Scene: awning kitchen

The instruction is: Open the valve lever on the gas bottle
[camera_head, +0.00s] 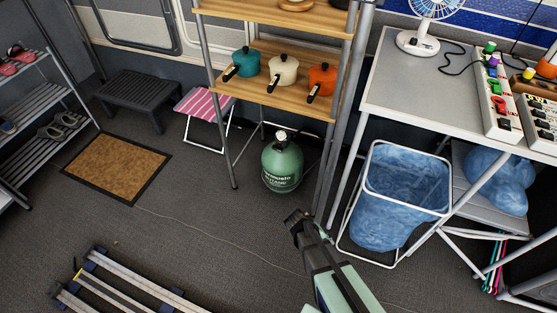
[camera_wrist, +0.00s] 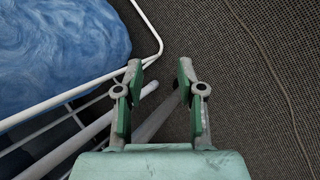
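The green gas bottle (camera_head: 282,166) stands upright on the carpet under the wooden shelf rack in the head view. A small light-coloured valve (camera_head: 281,136) sits on its top; the lever's position is too small to tell. My gripper (camera_head: 296,218) is in front of the bottle and slightly to its right, apart from it. In the wrist view my gripper (camera_wrist: 158,72) has its two fingers spread with nothing between them. The bottle is not visible in the wrist view.
Rack legs (camera_head: 222,135) flank the bottle. A bin frame with a blue bag (camera_head: 400,195) stands right of my gripper and shows close by in the wrist view (camera_wrist: 60,55). A pink striped stool (camera_head: 205,105) is left. A thin cable crosses the open carpet (camera_head: 190,190).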

